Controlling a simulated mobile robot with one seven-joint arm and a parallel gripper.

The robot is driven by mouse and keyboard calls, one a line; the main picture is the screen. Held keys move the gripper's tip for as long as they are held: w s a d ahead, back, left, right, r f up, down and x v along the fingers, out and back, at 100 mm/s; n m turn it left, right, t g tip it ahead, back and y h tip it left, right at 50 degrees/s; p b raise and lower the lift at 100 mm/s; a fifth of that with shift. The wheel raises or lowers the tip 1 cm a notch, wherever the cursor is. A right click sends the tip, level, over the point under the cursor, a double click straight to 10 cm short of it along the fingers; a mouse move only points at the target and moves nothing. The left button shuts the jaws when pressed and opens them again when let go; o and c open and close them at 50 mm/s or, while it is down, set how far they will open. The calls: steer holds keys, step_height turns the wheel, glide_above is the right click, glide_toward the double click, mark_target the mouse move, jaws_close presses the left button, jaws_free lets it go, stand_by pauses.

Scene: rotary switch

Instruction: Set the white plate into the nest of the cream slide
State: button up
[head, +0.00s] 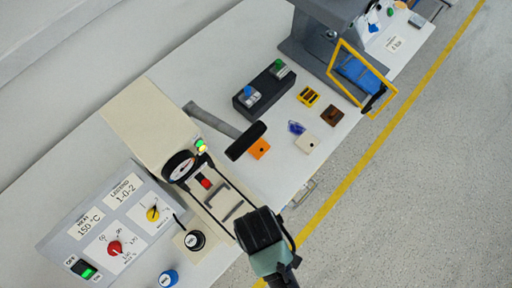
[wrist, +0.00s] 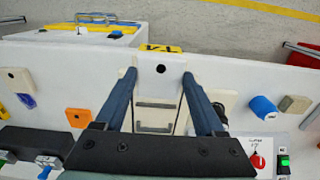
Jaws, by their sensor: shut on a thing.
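My gripper (wrist: 160,74) is shut on the white plate (wrist: 160,88), a pale piece with a dark round hole, between its two blue fingers in the wrist view. In the head view my gripper (head: 262,235) is over the front end of the cream slide (head: 222,205) and hides the plate. The slide extends from the cream press with a round gauge and has grey rectangular frames (wrist: 154,104) on it. In the wrist view the plate is at the slide's outer end. I cannot tell whether it touches the slide; the nest is not clearly visible.
A black-handled lever (head: 245,141) sticks out beside the press. An orange plate (head: 259,148), a cream plate (head: 306,143) and a brown plate (head: 332,115) lie right of it. The table edge is close.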

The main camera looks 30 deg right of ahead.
steer(key=p, duration=0.1)
glide_above(225, 204)
steer(key=shift+s+d, duration=0.1)
steer(key=shift+d, duration=0.05)
steer(key=shift+w+f+p, duration=0.2)
steer(key=shift+f+p, duration=0.05)
steer(key=shift+p, duration=0.05)
steer(key=shift+f, duration=1.5)
steer(key=shift+f, duration=0.1)
steer(key=o, duration=1.3)
step_height(225, 204, up, 12)
steer(key=shift+r, duration=0.1)
